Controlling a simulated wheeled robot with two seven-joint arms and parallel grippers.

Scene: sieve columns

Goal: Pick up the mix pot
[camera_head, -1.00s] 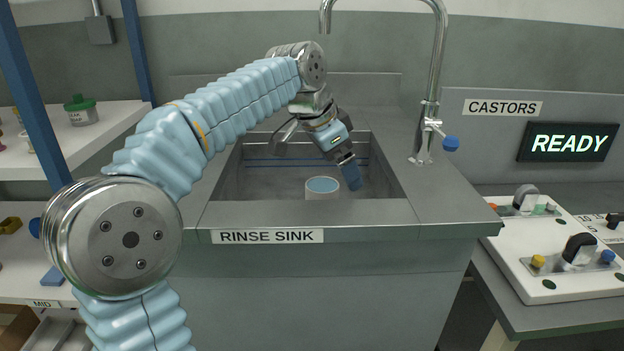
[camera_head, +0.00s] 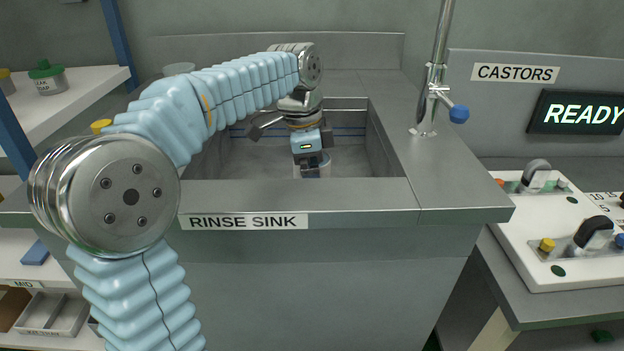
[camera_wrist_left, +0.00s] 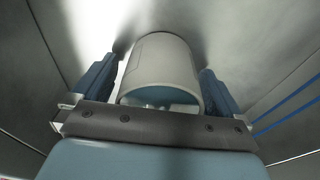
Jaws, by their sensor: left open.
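The mix pot (camera_wrist_left: 165,62) is a pale, round pot standing on the floor of the rinse sink (camera_head: 255,168). In the head view only its pale sides (camera_head: 297,172) show behind my left gripper (camera_head: 312,165). The left gripper reaches down into the sink at the pot. In the left wrist view its blue fingers (camera_wrist_left: 157,78) are open, one on each side of the pot. A small gap seems to show on each side; contact is unclear. A blue inner surface or content shows at the pot's near end. My right gripper is not in view.
The sink walls and front rim (camera_head: 380,193) surround the gripper closely. A tap (camera_head: 432,100) with a blue knob stands at the right. A shelf with a green-lidded jar (camera_head: 47,78) is at the left. A white control panel (camera_head: 565,240) is at the right.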

